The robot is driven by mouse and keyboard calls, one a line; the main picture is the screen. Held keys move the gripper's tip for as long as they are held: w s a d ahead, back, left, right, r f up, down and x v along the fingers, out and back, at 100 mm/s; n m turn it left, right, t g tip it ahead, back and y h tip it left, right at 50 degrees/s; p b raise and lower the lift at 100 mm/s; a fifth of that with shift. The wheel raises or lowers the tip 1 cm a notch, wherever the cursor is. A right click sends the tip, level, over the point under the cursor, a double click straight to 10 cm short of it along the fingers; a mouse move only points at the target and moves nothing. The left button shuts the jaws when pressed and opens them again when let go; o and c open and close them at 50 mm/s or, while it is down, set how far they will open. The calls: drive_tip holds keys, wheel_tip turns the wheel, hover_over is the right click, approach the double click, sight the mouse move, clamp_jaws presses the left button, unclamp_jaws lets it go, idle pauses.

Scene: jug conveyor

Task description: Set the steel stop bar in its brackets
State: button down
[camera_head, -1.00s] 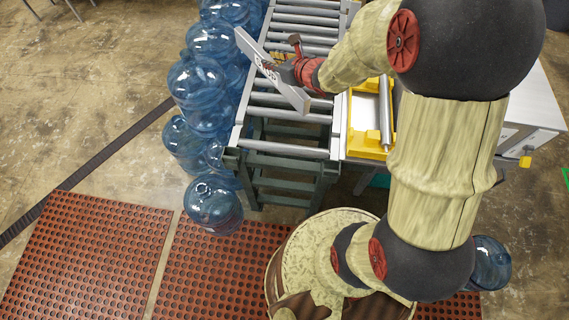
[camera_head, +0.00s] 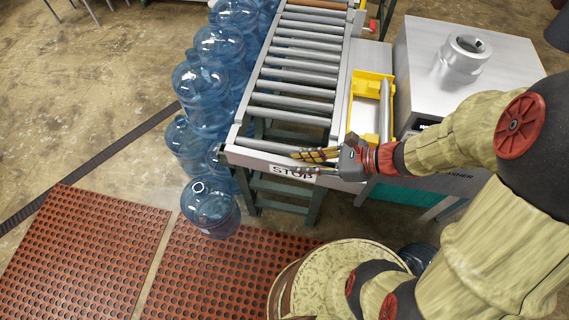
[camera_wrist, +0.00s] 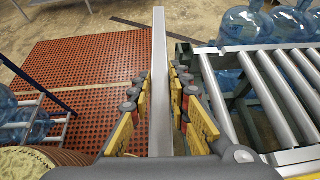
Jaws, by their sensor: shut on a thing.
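The steel stop bar (camera_head: 255,160) is a long flat grey bar with a STOP label, lying along the near end of the roller conveyor in the head view. My gripper (camera_head: 300,160) is shut on it near its middle-right part. In the wrist view the bar (camera_wrist: 158,75) runs lengthwise between my yellow-padded fingers, with the conveyor's end to its right. From above a gap shows between bar and rollers. The brackets cannot be made out clearly, and I cannot tell whether the bar touches them.
The roller conveyor (camera_head: 290,100) has bare rollers at its near end. Blue jugs (camera_head: 210,205) crowd its left side. A yellow tray-like fixture (camera_head: 357,112) and a steel machine (camera_head: 425,65) stand to the right. Red perforated mats (camera_head: 80,245) cover the near floor.

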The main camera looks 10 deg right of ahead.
drive_tip(key=shift+s+a+r+n+g, duration=0.15)
drive_tip(key=shift+s+a+n+g, duration=0.15)
drive_tip(key=shift+s, duration=0.25)
drive_tip(key=w+a+f+b, duration=0.3)
drive_tip(key=w+f+b, duration=0.5)
drive_tip(key=w+f, duration=0.4)
drive_tip(key=shift+w+f, duration=0.3)
drive_tip(key=shift+w, duration=0.45)
drive_tip(key=shift+f, duration=0.2)
drive_tip(key=c, duration=1.7)
unclamp_jaws()
drive_tip(key=shift+o, duration=0.2)
